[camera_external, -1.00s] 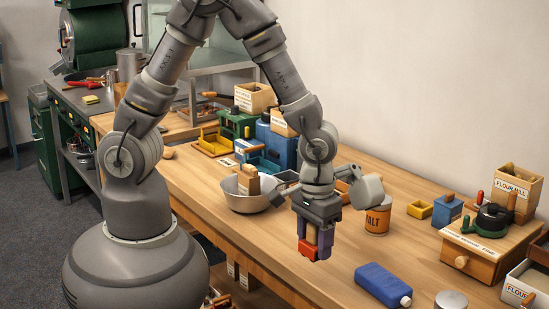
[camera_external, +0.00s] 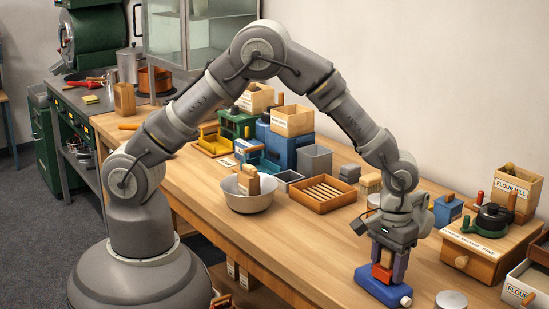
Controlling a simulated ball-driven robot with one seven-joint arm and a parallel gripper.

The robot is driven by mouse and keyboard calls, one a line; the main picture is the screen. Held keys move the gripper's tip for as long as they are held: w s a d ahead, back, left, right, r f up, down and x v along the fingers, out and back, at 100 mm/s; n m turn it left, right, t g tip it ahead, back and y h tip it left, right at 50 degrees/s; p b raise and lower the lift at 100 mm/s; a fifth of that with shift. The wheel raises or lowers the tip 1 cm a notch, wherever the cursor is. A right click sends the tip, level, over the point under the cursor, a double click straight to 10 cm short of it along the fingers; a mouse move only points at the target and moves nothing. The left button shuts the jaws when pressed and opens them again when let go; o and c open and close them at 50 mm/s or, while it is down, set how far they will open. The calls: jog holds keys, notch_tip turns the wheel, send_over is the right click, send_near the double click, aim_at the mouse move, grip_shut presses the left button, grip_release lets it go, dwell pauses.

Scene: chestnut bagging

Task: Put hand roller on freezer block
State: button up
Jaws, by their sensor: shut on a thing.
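My gripper (camera_external: 389,270) points down over the blue freezer block (camera_external: 376,293), which lies on the table near its front edge and has a white cap at its right end. My gripper is shut on the hand roller (camera_external: 382,273), whose red lower part and a bit of tan wood show between the fingers. The roller is low over the top of the block, at or very near its surface; I cannot tell whether they touch. The fingers hide part of the roller and the block's back side.
A round metal lid (camera_external: 451,301) lies just right of the block. The wooden coffee mill box (camera_external: 482,249) stands further right. A steel bowl (camera_external: 248,198) and a slatted wooden tray (camera_external: 324,194) are to the left. The table left of the block is clear.

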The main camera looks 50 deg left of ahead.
jog(key=shift+r, duration=0.15)
jog(key=shift+f, duration=0.3)
jog(key=shift+s+a+f, duration=0.25)
jog(key=shift+f, duration=0.15)
jog(key=o, duration=1.1)
jog(key=shift+f, duration=0.15)
jog(key=shift+o, duration=0.2)
jog(key=shift+w+d+r, duration=0.1)
jog(key=shift+r, duration=0.35)
notch_tip(320, 180, up, 13)
jog(key=p, duration=0.3)
jog(key=shift+w+d+f+p, duration=0.1)
jog(key=shift+p, duration=0.3)
